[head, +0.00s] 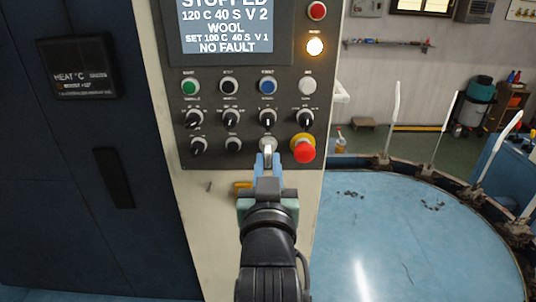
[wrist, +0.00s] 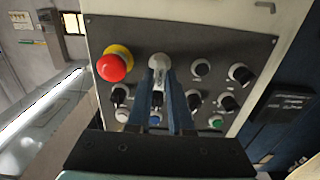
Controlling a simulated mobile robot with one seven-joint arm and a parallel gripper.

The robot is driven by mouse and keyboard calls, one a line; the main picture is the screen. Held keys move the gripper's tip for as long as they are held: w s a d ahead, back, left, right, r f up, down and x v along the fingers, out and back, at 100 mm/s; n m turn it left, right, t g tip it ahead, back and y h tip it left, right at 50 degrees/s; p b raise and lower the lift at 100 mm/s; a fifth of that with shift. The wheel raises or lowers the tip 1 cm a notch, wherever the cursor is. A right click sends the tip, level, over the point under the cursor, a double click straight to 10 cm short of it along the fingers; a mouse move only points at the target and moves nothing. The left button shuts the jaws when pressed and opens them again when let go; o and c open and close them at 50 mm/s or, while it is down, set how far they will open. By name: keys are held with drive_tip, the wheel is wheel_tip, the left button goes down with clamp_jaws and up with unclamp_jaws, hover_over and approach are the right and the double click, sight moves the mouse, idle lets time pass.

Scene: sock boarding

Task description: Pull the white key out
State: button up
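The white key (head: 268,147) sits in the lowest row of the control panel, just left of the red emergency button. It also shows in the wrist view (wrist: 160,63) at the top centre, beside the red button. My gripper (head: 268,158) reaches up to the panel with its two blue fingers, one on each side of the key. In the wrist view the fingers (wrist: 160,75) are close together with the key between their tips, and they look shut on it. The fingers hide part of the key, and exact contact is hard to see.
The red emergency button (head: 303,149) with its yellow collar is close on the right. Several black knobs (head: 232,117) and coloured buttons surround the key. The display (head: 227,25) reads STOPPED. A blue round table (head: 400,235) with white upright boards lies at right.

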drive_tip(key=shift+w, duration=0.7)
drive_tip(key=shift+s, duration=0.15)
idle(0.3)
clamp_jaws()
